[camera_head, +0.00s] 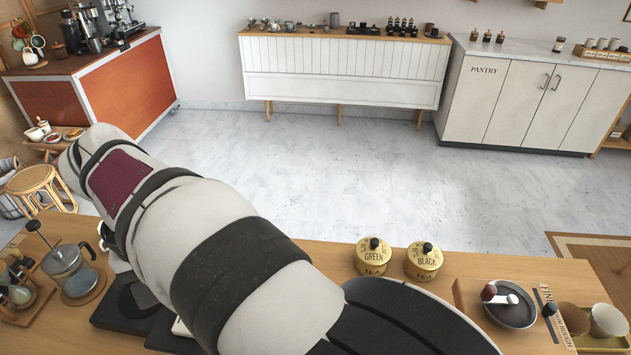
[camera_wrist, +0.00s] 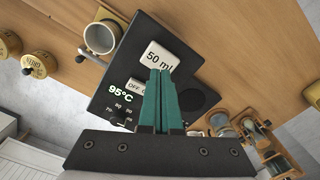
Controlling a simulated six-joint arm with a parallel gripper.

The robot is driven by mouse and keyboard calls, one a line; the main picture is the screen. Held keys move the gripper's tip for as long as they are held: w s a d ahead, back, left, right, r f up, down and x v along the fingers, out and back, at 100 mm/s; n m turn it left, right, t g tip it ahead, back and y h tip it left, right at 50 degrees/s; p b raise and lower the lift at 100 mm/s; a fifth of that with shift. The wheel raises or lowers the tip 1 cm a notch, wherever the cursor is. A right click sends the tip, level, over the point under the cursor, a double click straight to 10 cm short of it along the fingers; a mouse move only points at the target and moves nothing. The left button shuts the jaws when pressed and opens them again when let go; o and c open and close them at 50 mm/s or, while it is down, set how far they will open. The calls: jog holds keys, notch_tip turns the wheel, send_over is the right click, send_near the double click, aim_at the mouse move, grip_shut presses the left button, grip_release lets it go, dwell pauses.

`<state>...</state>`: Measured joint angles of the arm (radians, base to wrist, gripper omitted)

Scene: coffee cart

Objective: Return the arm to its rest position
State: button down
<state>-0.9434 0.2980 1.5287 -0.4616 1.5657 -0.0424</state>
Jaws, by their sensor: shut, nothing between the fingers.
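My gripper (camera_wrist: 160,74) shows in the wrist view with its two green fingers together and nothing between them. It points toward a black device (camera_wrist: 135,55) with a "50 ml" display, a "95°C" readout and small dials. The fingers cover part of the device; I cannot tell whether they touch it. In the head view my white and black arm crosses the left and middle, and the gripper cannot be seen there.
A French press (camera_head: 66,262) is at left; a dark dish (camera_head: 511,304) is at right. A cup (camera_wrist: 101,37) stands by the device. Open floor (camera_head: 330,190) lies beyond the counter.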

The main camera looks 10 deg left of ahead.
notch_tip(320, 180, up, 2)
jog(key=shift+r, duration=0.2)
jog(key=s+d+f+m+y, duration=0.15)
jog(key=d+m, duration=0.55)
jog(key=d, duration=1.5)
jog(key=s+d+f+m, duration=0.4)
jog(key=s+d+f, duration=0.2)
jog(key=s, duration=0.3)
jog(key=shift+d+m, duration=0.3)
